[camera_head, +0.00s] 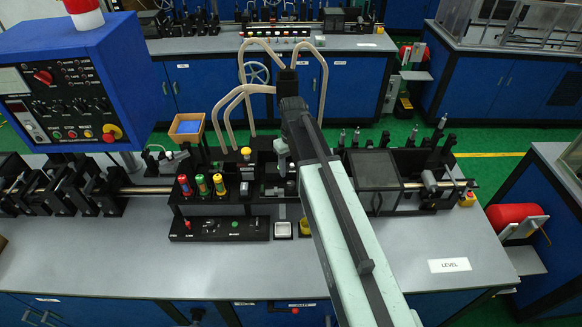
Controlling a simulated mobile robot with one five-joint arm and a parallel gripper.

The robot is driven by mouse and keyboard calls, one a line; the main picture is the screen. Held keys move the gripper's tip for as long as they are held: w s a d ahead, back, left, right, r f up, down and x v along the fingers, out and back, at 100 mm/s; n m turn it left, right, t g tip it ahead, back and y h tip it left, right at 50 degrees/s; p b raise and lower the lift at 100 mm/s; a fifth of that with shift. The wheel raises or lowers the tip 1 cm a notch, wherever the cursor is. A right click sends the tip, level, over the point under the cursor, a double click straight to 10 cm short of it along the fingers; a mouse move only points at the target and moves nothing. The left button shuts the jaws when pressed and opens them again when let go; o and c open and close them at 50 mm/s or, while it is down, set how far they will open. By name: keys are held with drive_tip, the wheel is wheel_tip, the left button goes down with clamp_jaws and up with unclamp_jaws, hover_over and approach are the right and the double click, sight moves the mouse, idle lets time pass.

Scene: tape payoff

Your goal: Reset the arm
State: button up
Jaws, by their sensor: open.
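My arm reaches up from the bottom right over the grey bench, its pale green link running away from the camera. My gripper (288,84) is at the far dark end of the arm, above the back edge of the bench. It is open, and I see nothing held in it. Its fingertips are small and dark and hard to make out. The arm hides part of the black machine behind it.
A blue control box (75,85) stands at the left. The black machine line (100,187) crosses the bench, with coloured cylinders (202,186) left of my arm. Pale curved hoses (323,85) rise around my gripper. The bench front (130,262) is clear.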

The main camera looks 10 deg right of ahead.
drive_tip(key=shift+r, duration=0.15)
drive_tip(key=shift+s+f+b, duration=0.15)
drive_tip(key=shift+f+b, duration=0.1)
drive_tip(key=shift+b, duration=0.15)
drive_tip(key=s+f+m+b, duration=0.3)
drive_tip(key=s+f+b, duration=0.8)
drive_tip(key=s, duration=0.1)
drive_tip(key=shift+s+f+b, duration=0.3)
drive_tip(key=shift+f+b, duration=0.1)
